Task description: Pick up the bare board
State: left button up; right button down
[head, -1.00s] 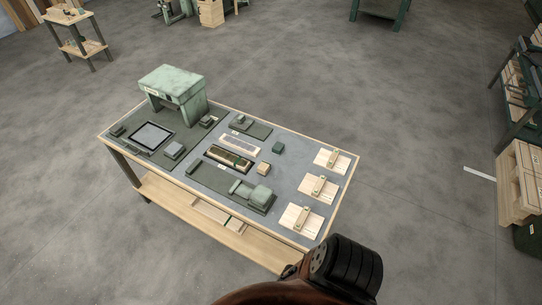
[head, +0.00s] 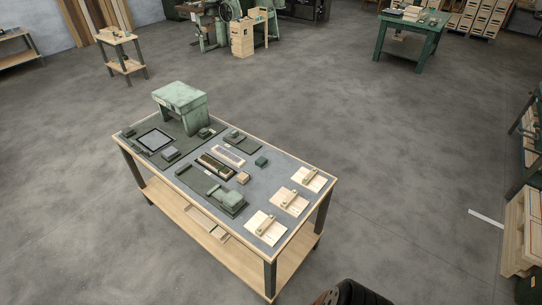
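A wooden-framed workbench (head: 282,172) with a grey top stands left of centre in the head view. Three pale flat boards lie along its right end: a far one (head: 318,183), a middle one (head: 298,207) and a near one (head: 273,235). Each carries a small wooden block-like piece. A dark tray (head: 202,163) holding a greenish-brown strip lies mid-bench, beside a pale strip (head: 229,155). I cannot tell which piece is the bare board. Neither gripper shows; only a dark part of my arm shows at the bottom edge.
A green press-like machine (head: 180,96) stands at the bench's far left. A green block (head: 261,161) and a wooden block (head: 243,178) sit mid-bench. Crates (head: 523,235) stand at the right edge. A green table (head: 408,24) stands far back. The floor around the bench is mostly clear.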

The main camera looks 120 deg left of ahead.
aim_at(237, 160)
jog(key=u, duration=2.5)
jog(key=i, duration=3.7)
jog(key=u, duration=0.1)
jog(key=i, duration=1.5)
jog(key=u, duration=3.7)
jog(key=i, duration=0.5)
